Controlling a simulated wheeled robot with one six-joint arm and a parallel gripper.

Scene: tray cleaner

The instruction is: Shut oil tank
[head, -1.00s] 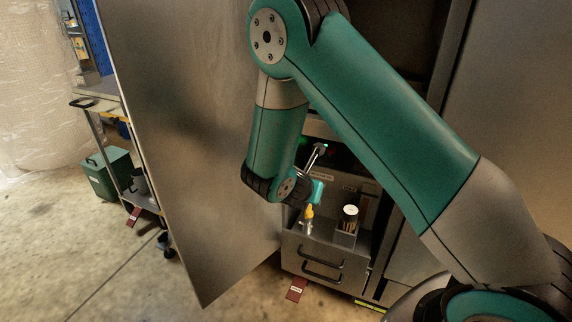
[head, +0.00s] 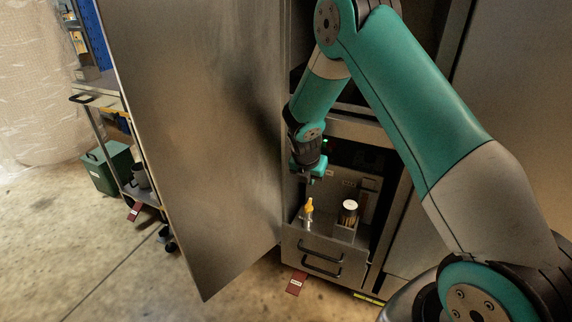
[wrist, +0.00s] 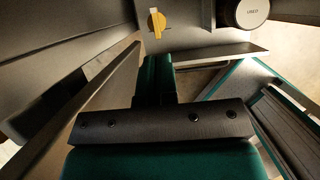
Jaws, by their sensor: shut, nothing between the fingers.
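I cannot tell for certain which part is the oil tank. A yellow-topped fitting (head: 309,206) stands on top of a grey metal box (head: 308,248) low in the open cabinet. In the wrist view it shows as a yellow knob (wrist: 156,23) with its flat handle along the viewing direction. A cylinder with a pale lid (head: 350,205) stands to its right; its labelled lid (wrist: 251,12) is at the wrist view's top edge. My gripper (head: 310,180) is shut and empty, above and apart from the yellow fitting; its fingers (wrist: 158,66) point toward it in the wrist view.
A large open metal door (head: 200,140) stands left of the cabinet. The floor at lower left is clear.

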